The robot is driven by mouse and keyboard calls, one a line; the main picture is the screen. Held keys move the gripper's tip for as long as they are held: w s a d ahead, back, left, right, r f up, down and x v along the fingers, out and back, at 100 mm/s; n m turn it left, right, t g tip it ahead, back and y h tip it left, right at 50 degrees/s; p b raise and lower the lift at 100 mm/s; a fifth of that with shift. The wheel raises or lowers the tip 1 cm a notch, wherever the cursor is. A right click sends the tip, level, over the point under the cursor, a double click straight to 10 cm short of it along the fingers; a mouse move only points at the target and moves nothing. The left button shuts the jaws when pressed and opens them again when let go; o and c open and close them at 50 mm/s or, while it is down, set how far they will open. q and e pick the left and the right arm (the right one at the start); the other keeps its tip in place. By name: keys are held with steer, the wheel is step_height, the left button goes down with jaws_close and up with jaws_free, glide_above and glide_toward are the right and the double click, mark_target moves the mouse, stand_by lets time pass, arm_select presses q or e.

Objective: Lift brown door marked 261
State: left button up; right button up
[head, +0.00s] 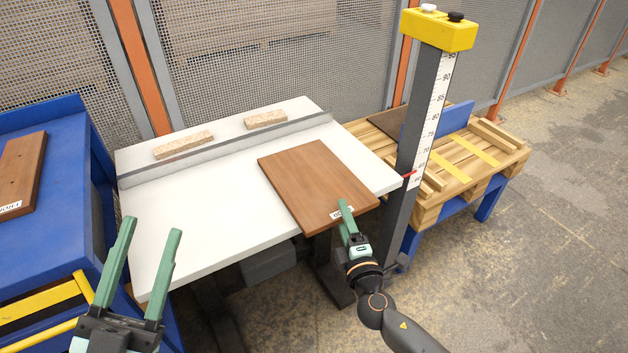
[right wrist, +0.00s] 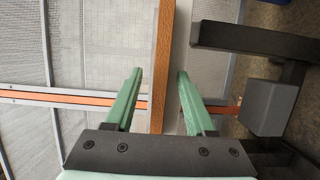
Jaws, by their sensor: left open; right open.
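A flat brown door panel (head: 315,185) lies on the white tabletop (head: 190,215), its near corner at the front edge. Its small white label is partly covered by my right gripper and I cannot read the number. My right gripper (head: 346,210) is open at the panel's near edge. In the right wrist view the panel shows edge-on (right wrist: 162,50) between the two parted fingers (right wrist: 159,75); contact cannot be told. My left gripper (head: 148,240) is open and empty, in front of the table's left side.
A yellow-topped post with a height scale (head: 430,110) stands close to the table's right side. A grey rail (head: 225,145) and two wooden blocks (head: 184,144) lie at the back. A blue rack (head: 60,190) with another brown board (head: 22,170) is left; a pallet (head: 470,165) is right.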

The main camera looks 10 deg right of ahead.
jaws_close()
stand_by(0.4)
steer(key=shift+r, duration=0.2)
